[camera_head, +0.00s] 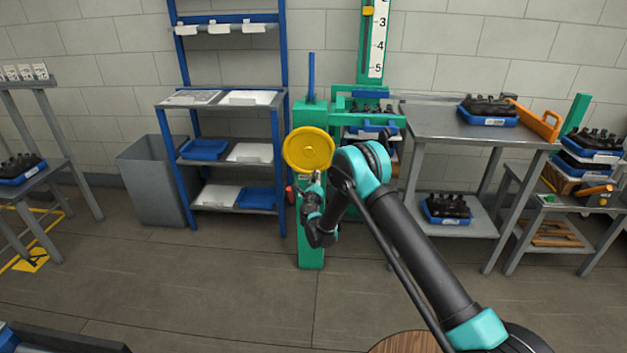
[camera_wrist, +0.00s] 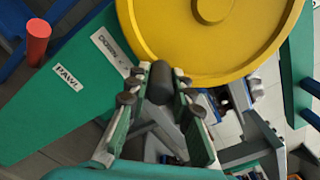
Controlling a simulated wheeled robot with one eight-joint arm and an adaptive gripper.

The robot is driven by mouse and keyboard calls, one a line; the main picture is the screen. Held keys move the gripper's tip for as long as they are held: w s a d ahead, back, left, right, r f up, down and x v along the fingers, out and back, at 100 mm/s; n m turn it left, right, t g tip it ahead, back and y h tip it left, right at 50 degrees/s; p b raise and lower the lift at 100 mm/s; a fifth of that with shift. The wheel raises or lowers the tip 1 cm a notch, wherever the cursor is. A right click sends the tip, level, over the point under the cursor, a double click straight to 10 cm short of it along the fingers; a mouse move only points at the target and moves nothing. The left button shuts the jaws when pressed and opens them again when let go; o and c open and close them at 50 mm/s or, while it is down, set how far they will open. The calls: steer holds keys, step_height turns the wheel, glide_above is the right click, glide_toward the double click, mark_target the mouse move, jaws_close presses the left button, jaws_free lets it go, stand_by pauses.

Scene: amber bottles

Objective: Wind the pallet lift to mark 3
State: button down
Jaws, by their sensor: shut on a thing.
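The pallet lift's green post (camera_head: 311,235) stands in the middle, with a yellow handwheel (camera_head: 309,148) on it. The wheel fills the top of the wrist view (camera_wrist: 225,35). My gripper (camera_head: 313,185) is at the wheel's lower edge; in the wrist view its fingers (camera_wrist: 160,88) are shut on a dark round handle (camera_wrist: 160,80) beside the rim. A white scale (camera_head: 377,45) on the green mast shows 3, 4 and 5 going down. A yellow pointer (camera_head: 368,11) sits above the 3. A red grip (camera_wrist: 38,30) is near a label reading PAWL (camera_wrist: 67,78).
Dark bottles (camera_head: 372,108) show at the lift's green frame. A grey bin (camera_head: 155,180) and blue shelf rack (camera_head: 240,150) stand to the left. A grey table (camera_head: 450,125) with a crate of bottles (camera_head: 488,110) stands to the right. The floor in front is largely clear.

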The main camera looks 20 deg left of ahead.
steer(key=shift+w+d+r, duration=0.1)
steer(key=c, duration=1.3)
jaws_free()
steer(key=shift+s, duration=0.2)
steer(key=v, duration=1.1)
steer(key=shift+s, duration=0.35)
